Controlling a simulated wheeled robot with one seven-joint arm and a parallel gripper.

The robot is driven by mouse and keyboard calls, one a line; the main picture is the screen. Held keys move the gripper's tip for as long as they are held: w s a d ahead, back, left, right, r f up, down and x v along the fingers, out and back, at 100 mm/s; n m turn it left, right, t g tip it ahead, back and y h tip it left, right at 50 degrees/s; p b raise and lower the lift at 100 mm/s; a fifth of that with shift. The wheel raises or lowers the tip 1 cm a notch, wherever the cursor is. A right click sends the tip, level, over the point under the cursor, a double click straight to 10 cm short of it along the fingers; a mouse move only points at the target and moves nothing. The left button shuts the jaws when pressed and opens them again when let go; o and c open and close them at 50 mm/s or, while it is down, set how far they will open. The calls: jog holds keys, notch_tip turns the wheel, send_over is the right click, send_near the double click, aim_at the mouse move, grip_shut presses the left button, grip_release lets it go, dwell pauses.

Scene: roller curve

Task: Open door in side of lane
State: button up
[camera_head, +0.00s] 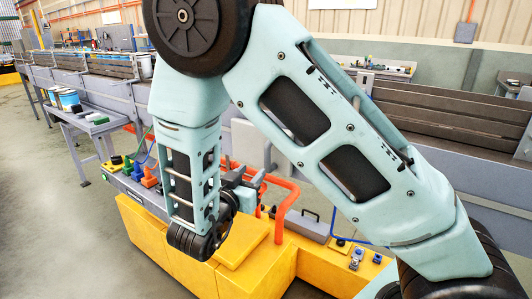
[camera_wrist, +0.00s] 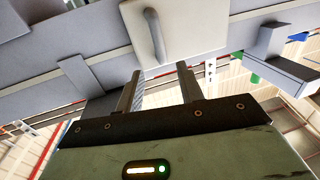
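In the wrist view, a pale grey door panel (camera_wrist: 190,25) with a rounded bar handle (camera_wrist: 154,35) sits on the grey side of the lane (camera_wrist: 60,60). The panel lies flat against the lane side as far as I can see. My gripper (camera_wrist: 158,68) has its two fingers apart with nothing between them. The fingertips point toward the panel, just short of the handle in the picture; I see no contact. In the head view, a pale panel (camera_head: 247,143) on the lane side shows behind my arm, partly hidden. My fingers cannot be made out clearly there.
A yellow cabinet (camera_head: 255,270) with a control box and orange pipes (camera_head: 285,205) stands in front of the lane. A small side table (camera_head: 88,122) with cans stands at the left. The concrete floor (camera_head: 60,230) at left is clear. A grey bracket (camera_wrist: 270,50) juts out at right.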

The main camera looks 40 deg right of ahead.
aim_at(266, 156)
jog(key=p+x, duration=0.2)
jog(key=x, duration=0.9)
jog(key=shift+w+d, duration=0.15)
grip_shut()
